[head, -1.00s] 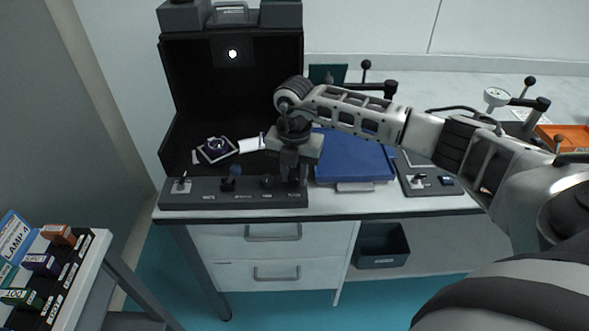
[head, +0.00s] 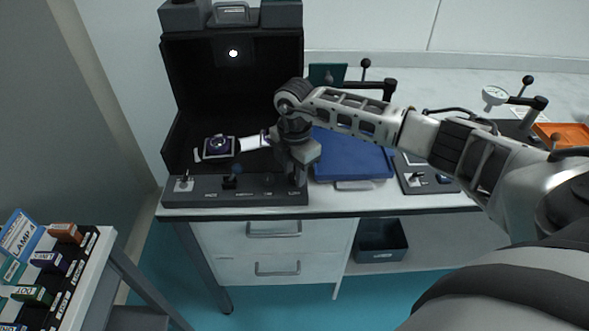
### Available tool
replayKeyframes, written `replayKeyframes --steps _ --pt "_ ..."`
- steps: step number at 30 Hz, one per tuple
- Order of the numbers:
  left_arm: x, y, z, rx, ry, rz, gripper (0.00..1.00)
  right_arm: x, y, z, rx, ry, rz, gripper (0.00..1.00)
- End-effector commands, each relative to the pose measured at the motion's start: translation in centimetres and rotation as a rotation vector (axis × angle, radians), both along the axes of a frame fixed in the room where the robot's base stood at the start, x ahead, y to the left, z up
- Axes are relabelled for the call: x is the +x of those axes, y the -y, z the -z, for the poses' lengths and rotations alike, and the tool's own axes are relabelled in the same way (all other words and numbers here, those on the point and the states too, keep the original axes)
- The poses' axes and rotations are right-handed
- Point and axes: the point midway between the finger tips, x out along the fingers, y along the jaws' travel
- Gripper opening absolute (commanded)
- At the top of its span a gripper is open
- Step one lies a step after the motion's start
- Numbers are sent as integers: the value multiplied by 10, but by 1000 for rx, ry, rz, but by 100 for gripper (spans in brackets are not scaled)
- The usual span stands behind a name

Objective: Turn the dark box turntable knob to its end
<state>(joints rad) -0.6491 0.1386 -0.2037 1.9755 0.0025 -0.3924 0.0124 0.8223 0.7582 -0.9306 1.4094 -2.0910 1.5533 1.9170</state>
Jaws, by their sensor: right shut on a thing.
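The dark box (head: 240,95) stands open at the front on the left of the table, with a small bright light on its back wall. A grey control strip (head: 215,196) runs along the box's front edge, with several controls and small labels too small to read. My right gripper (head: 296,178) points down at the strip's right end, shut on a knob there. The knob itself is mostly hidden by the fingers. My left gripper is not in view.
A blue panel (head: 350,154) lies just right of my right gripper. A small switch plate (head: 428,177) and a dial gauge (head: 495,95) are farther right. A rack of labelled boxes (head: 60,285) stands at the lower left. My right arm covers much of the table's right side.

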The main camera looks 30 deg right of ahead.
Motion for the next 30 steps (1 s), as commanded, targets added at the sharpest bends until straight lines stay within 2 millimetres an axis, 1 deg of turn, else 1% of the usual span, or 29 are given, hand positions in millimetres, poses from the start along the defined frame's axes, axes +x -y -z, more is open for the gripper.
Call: replayKeyframes --steps 11,12,13,14,23,26,29,30 --pt "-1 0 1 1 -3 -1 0 2 1 -2 -2 5 4 4" --pt "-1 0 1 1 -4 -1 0 2 1 -2 -2 5 4 38" --pt "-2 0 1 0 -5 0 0 1 1 -2 -2 5 4 46" --pt "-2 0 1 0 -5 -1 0 1 1 -2 -2 5 4 49" --pt "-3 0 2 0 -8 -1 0 1 1 -2 -1 2 2 49" --pt "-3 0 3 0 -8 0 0 1 0 -10 0 4 2 49" --pt "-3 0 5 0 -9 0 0 2 1 -26 -1 7 1 49" --pt "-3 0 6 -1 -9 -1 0 2 1 -34 -1 8 1 49"
